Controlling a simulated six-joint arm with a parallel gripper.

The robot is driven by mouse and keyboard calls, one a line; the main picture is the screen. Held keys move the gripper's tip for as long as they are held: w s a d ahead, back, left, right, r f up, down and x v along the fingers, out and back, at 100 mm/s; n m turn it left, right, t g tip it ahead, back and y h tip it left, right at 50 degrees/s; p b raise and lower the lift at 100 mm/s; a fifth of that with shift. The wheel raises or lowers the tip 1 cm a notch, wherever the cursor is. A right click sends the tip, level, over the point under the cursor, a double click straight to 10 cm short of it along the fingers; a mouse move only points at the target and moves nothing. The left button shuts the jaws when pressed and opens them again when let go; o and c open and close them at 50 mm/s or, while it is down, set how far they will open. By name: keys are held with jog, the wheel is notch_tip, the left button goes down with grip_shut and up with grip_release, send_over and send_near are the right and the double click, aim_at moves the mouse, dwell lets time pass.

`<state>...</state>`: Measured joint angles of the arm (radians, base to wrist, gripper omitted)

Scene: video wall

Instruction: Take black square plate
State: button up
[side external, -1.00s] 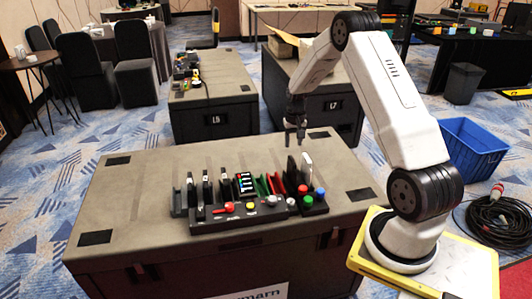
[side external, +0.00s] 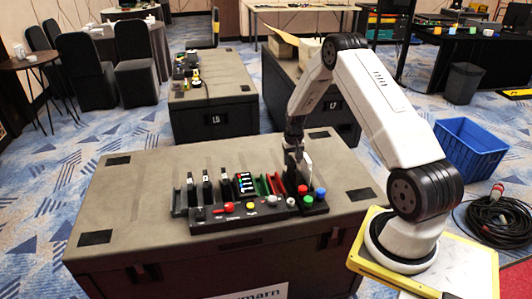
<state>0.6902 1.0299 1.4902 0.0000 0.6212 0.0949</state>
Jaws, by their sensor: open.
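A black plate (side external: 291,176) stands upright in the dark slotted rack (side external: 235,224) on the near table, left of a white plate (side external: 306,168). My gripper (side external: 295,157) points down at the top of this black plate. Its jaws are open. At this size I cannot tell whether the fingers straddle the plate or touch it, and they partly hide its upper part. Other upright black plates with pale marks, such as one (side external: 207,188), stand further left in the rack.
Red (side external: 302,190), green (side external: 307,201) and blue (side external: 319,193) knobs sit close by at the rack's right end. Coloured plates stand mid-rack. Flat black squares mark the corners of the table (side external: 150,190). Its left side is clear.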

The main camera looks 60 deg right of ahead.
dwell(0.6)
grip_shut()
jog(key=shift+r, duration=2.75)
